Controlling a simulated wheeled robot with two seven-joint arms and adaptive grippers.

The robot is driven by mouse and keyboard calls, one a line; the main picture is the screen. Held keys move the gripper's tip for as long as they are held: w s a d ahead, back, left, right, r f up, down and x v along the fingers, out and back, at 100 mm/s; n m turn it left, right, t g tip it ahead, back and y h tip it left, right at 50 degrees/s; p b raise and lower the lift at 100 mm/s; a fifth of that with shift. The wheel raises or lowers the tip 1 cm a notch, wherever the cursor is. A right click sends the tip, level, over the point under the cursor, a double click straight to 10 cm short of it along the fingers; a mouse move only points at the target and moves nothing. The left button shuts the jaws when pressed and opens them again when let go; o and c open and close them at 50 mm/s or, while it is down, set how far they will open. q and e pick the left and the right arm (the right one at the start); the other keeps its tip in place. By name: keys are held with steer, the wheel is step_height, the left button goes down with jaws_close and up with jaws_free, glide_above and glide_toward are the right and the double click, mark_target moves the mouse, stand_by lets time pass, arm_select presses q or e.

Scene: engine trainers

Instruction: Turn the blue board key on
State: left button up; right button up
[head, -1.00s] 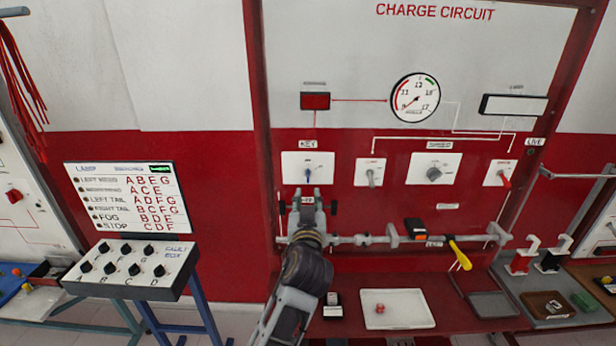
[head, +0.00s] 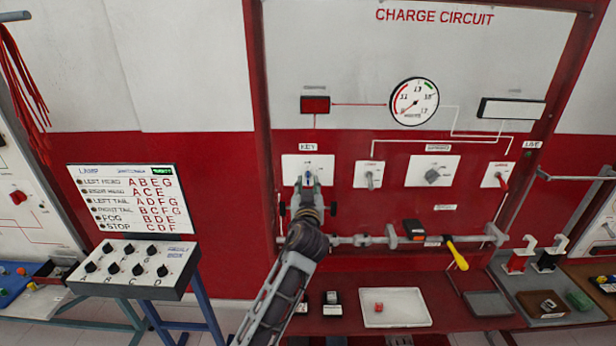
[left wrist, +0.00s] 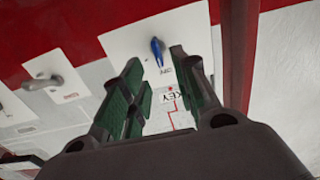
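The blue key (left wrist: 157,52) sits on a white plate marked KEY on the charge circuit board. In the head view the key's plate (head: 295,164) shows, with my left gripper (head: 308,180) in front of its lower part. In the left wrist view my left gripper (left wrist: 157,75) is open, its two dark green-padded fingers apart. The key is just beyond the fingertips, roughly in line with the gap, and I see nothing between the fingers. My right gripper is in neither view.
Right of the key are a grey lever (head: 369,178), a grey knob (head: 432,175) and a red lever (head: 501,181). A rail (head: 355,241) with a yellow-handled tool (head: 457,255) runs below. A white tray (head: 412,318) lies on the red shelf. A fault box (head: 130,266) stands at left.

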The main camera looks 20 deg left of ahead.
mark_target(308, 178)
arm_select(q)
steer(key=shift+p+x, duration=0.7)
steer(key=shift+x, duration=1.95)
jaws_close()
